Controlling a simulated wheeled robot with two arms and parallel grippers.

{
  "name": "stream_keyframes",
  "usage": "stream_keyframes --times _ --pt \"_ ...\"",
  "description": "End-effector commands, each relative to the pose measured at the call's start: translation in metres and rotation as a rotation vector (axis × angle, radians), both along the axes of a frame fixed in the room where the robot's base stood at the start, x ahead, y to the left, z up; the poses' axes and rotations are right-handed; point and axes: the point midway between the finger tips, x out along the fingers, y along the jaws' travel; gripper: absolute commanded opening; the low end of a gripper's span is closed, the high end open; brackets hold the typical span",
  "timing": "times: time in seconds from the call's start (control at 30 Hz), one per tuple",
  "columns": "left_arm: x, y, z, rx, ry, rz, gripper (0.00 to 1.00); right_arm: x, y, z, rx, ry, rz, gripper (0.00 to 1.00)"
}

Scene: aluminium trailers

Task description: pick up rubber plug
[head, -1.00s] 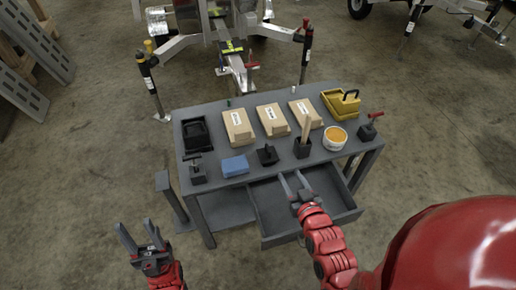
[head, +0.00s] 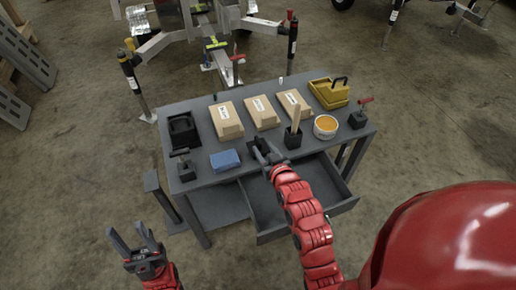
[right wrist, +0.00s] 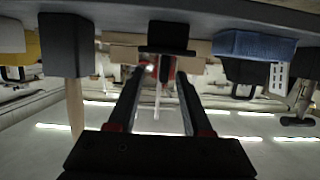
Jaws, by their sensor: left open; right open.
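The rubber plug, which I take to be the small black block with a raised flat part, stands near the table's front edge. In the right wrist view, which is upside down, the plug (right wrist: 168,37) shows just beyond and between the two fingers. My right gripper (head: 263,149) is open and reaches in over the front edge at the plug, hiding most of it in the head view. I cannot tell whether the fingers touch it. My left gripper (head: 143,238) is open and empty, low in front of the table at the left.
A blue sponge (head: 225,159) lies left of my right gripper, and a black holder (head: 292,139) with a wooden handle stands to its right. Cardboard boxes (head: 226,121) lie behind. An open drawer (head: 270,213) sits below my right arm. A tape roll (head: 326,126) stands further right.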

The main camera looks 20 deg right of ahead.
Motion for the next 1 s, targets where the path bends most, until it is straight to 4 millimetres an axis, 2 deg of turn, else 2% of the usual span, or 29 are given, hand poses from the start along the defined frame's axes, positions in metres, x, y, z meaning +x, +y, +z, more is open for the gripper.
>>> stream_keyframes --times 0.3,0.57,0.67,0.87,1.0 --pt "0.0 0.0 0.002 0.0 0.0 0.0 0.5 0.039 0.007 -0.013 0.001 0.0 0.001 0.5" --pt "0.0 0.0 0.002 0.0 0.0 0.0 0.5 0.044 0.007 -0.015 0.0 -0.001 0.0 0.5" --pt "0.0 0.0 0.002 0.0 0.0 0.0 0.5 0.044 0.007 -0.015 0.0 -0.001 0.0 0.36" --pt "0.0 0.0 0.002 0.0 0.0 0.0 0.5 0.044 0.007 -0.015 0.0 -0.001 0.0 0.0" --pt "0.0 0.0 0.002 0.0 0.0 0.0 0.5 0.044 0.007 -0.015 0.0 0.0 0.0 0.0"
